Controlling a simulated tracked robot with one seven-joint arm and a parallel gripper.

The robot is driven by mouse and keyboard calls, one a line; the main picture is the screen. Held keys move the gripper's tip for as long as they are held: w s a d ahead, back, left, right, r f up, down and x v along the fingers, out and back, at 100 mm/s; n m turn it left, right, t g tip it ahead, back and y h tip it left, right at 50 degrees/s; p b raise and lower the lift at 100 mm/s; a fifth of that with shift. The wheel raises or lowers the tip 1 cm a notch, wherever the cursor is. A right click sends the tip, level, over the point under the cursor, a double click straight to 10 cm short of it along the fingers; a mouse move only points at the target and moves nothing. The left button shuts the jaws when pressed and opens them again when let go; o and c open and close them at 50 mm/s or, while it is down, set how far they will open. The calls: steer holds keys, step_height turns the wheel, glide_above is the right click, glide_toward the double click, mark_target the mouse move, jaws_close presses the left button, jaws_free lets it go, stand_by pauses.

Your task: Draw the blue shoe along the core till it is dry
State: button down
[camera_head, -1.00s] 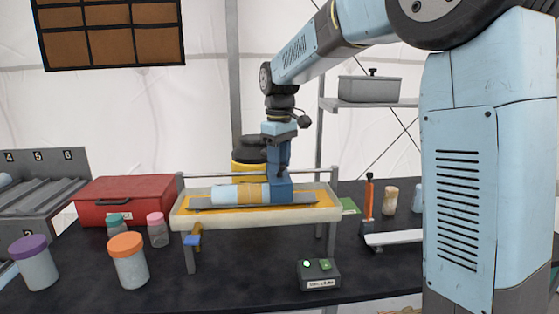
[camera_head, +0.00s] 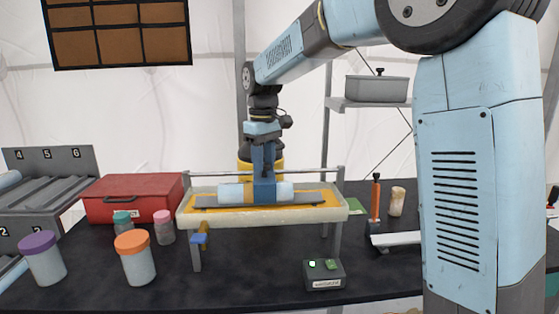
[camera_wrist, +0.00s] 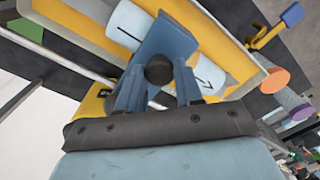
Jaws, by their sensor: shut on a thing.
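The pale core (camera_head: 231,193) lies lengthwise in the trough, and its two ends show on either side of the blue shoe (camera_head: 264,191). The shoe sits across the core near its middle and appears to touch it. My gripper (camera_head: 263,152) points down from above, shut on the shoe. In the wrist view the core (camera_wrist: 206,72) shows a dark mark beside the shoe (camera_wrist: 172,38). My gripper's fingers (camera_wrist: 158,88) stand on both sides of a dark round knob on the shoe. The core's surface under the shoe is hidden.
The pale trough (camera_head: 330,215) with a yellow inside stands on legs on the black table. A small control box (camera_head: 323,275) sits in front. Lidded jars (camera_head: 136,258) and a red toolbox (camera_head: 133,197) stand left. An orange-handled tool (camera_head: 376,200) stands right.

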steer(key=shift+a, duration=0.2)
steer(key=c, duration=0.7)
jaws_free()
steer(key=shift+c, duration=0.2)
step_height(320, 180, up, 14)
steer(key=shift+f, duration=0.15)
stand_by(0.8)
